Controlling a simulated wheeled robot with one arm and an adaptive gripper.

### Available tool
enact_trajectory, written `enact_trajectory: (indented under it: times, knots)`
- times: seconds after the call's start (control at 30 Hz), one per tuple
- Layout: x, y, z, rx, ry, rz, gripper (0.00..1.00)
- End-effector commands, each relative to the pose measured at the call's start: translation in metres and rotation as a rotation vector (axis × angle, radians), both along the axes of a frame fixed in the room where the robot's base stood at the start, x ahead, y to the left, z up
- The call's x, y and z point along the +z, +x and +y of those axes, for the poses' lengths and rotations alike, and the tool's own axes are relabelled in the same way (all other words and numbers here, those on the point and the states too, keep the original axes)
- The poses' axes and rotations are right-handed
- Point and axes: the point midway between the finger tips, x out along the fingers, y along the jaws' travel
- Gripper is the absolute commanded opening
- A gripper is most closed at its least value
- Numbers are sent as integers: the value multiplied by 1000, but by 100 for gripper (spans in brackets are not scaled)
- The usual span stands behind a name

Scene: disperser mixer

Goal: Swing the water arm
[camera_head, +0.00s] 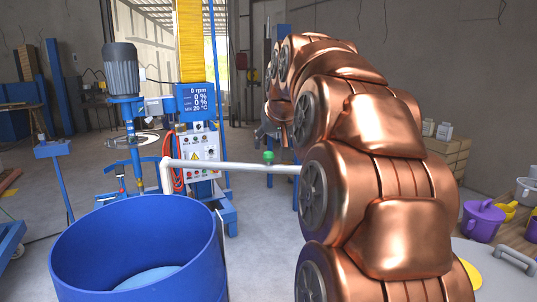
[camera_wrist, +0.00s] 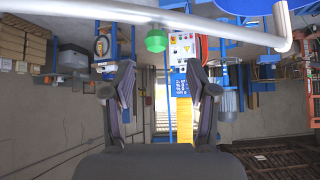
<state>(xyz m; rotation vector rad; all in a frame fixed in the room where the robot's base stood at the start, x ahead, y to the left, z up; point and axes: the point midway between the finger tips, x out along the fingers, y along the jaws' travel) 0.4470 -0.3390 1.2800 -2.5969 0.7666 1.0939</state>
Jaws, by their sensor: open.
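The water arm (camera_head: 235,166) is a pale grey pipe running level from behind my copper arm leftward, ending in a short downturned spout beside the rim of the blue drum (camera_head: 135,215). In the wrist view, which is upside down, the water arm (camera_wrist: 135,33) crosses the top, its bent end at the right near the drum (camera_wrist: 248,5). A green knob (camera_wrist: 156,41) appears close to the pipe there; it also shows in the head view (camera_head: 268,157). My gripper (camera_wrist: 160,68) is open and empty, the pipe beyond its fingertips. My arm hides the pipe's right part in the head view.
The blue mixer with its grey motor (camera_head: 121,69) and control panel (camera_head: 199,140) stands behind the drum. Purple jugs (camera_head: 482,221) and other containers are on the bench at the right. Bare floor shows left of the drum.

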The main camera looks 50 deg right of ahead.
Motion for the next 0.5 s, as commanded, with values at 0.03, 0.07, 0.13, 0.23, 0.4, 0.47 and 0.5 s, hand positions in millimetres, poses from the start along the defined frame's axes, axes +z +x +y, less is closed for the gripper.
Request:
enact_trajectory:
  times: [0.03,0.07,0.13,0.23,0.4,0.47,0.5]
  knots:
    - [3,-1,-5,-7,-4,-7,58]
    - [4,-1,-6,-9,-7,-9,58]
    - [3,1,-8,-10,-7,-10,58]
    - [-2,5,-10,-9,-7,-9,58]
    - [-16,17,-17,-8,-5,-6,58]
    - [-22,22,-21,-8,-6,-8,58]
    - [-26,26,-23,-8,-7,-8,58]
